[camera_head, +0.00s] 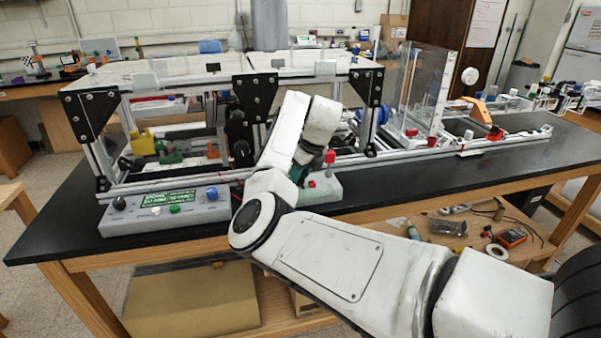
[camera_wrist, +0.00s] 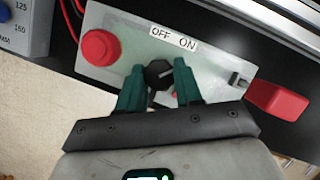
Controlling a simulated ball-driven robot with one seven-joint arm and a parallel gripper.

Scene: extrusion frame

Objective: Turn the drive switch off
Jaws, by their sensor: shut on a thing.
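The drive switch (camera_wrist: 158,74) is a small dark rotary knob on a light grey panel (camera_wrist: 119,28) under a white OFF / ON label (camera_wrist: 173,37). A pale line on the knob's face points toward the right, the ON side. My gripper (camera_wrist: 160,82) has its two teal fingers on either side of the knob and is shut on it. In the head view the panel (camera_head: 325,190) stands at the table's front edge; my arm hides the knob and most of the gripper there.
A red round button (camera_wrist: 100,48) is left of the knob; a small black toggle (camera_wrist: 238,80) and a red block (camera_wrist: 277,100) are to the right. A grey control box (camera_head: 165,211) stands further left on the black table (camera_head: 60,215). The extrusion frame (camera_head: 180,81) rises behind.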

